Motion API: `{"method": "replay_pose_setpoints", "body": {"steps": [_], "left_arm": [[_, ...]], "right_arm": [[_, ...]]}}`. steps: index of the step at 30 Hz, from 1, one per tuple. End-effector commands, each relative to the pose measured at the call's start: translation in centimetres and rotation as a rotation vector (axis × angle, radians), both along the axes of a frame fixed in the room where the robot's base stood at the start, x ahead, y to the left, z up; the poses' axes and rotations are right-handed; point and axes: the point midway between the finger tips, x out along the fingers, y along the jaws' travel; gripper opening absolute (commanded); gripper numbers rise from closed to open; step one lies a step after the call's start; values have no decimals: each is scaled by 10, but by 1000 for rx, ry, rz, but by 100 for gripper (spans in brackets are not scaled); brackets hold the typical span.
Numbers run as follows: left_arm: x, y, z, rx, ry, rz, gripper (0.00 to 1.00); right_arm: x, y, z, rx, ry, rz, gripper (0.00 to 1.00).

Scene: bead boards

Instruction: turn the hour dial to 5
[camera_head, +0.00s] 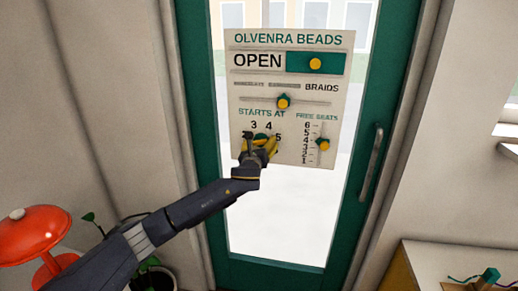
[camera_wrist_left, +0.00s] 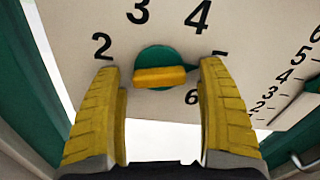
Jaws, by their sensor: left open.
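The hour dial (camera_wrist_left: 160,56) is a green disc with a yellow bar grip (camera_wrist_left: 160,77) lying about level in the left wrist view. Its dark pointer reaches right, toward the 5, which is partly hidden by a finger. The numbers 2, 3, 4 and 6 show around it. My left gripper (camera_wrist_left: 161,112) is open, its yellow fingers on either side of the bar with gaps visible. In the head view the left gripper (camera_head: 259,147) covers most of the dial, below STARTS AT. My right gripper is not in view.
The white sign board (camera_head: 340,95) hangs on a green-framed glass door (camera_head: 365,160) with a metal handle (camera_head: 371,163). Sliders for OPEN (camera_head: 315,63), BRAIDS (camera_head: 283,102) and FREE SEATS (camera_head: 323,144) are close by. A red lamp (camera_head: 35,236) stands at lower left.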

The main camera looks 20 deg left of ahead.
Motion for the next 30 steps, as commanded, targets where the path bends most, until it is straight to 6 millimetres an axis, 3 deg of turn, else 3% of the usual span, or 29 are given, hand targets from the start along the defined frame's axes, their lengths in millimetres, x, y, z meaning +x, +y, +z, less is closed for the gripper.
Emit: {"method": "replay_pose_setpoints", "body": {"steps": [5, 21, 30], "left_arm": [[-14, -1, -1, -1, 1, -1, 74], [-96, -8, -1, 0, 1, -1, 74], [-116, -9, 0, 0, 0, -1, 74]], "right_arm": [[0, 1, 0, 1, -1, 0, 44], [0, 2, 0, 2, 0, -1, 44], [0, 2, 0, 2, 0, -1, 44]]}}
